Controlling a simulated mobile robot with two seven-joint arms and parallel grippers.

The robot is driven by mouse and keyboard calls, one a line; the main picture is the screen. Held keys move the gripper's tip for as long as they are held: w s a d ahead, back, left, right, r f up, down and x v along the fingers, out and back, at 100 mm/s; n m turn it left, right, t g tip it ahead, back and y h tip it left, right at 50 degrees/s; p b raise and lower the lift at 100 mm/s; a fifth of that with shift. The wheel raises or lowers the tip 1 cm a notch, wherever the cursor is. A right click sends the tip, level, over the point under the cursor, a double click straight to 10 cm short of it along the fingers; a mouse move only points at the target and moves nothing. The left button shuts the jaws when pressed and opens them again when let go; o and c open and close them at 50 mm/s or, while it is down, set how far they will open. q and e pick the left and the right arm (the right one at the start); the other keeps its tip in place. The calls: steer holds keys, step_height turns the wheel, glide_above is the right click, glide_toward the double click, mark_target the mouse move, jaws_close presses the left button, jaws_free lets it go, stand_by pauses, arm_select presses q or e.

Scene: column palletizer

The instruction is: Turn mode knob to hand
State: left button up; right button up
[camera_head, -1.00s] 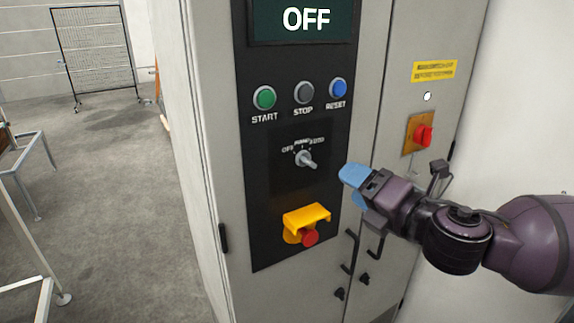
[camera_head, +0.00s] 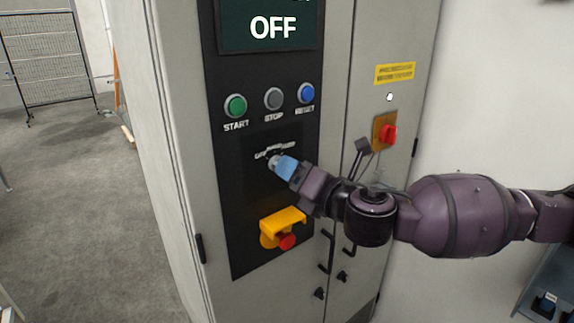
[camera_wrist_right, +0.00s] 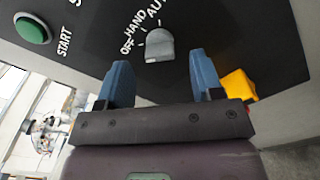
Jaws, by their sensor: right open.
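The grey mode knob (camera_head: 272,161) sits on the black panel of the cabinet, below the stop button. In the right wrist view the knob (camera_wrist_right: 160,46) shows with the labels OFF, HAND and AUTO around it; I cannot tell surely which mark it points to. My right gripper (camera_head: 281,166) is open, its blue fingers right at the knob and partly covering it and its labels in the head view. In the right wrist view the fingertips (camera_wrist_right: 159,60) stand apart on either side, with the knob between or just beyond them. Contact cannot be told. My left gripper is out of view.
The display (camera_head: 272,28) reads OFF. Green start (camera_head: 235,106), grey stop (camera_head: 273,99) and blue reset (camera_head: 306,93) buttons sit above the knob. A red emergency button (camera_head: 287,242) under a yellow guard (camera_head: 283,221) is below. A red switch (camera_head: 389,135) is to the right.

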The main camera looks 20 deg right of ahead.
steer(key=shift+x, duration=1.55)
steer(key=c, duration=0.9)
steer(key=m+p, duration=0.2)
steer(key=m, duration=0.7)
steer(key=shift+f+m, duration=0.1)
steer(key=shift+m, duration=0.2)
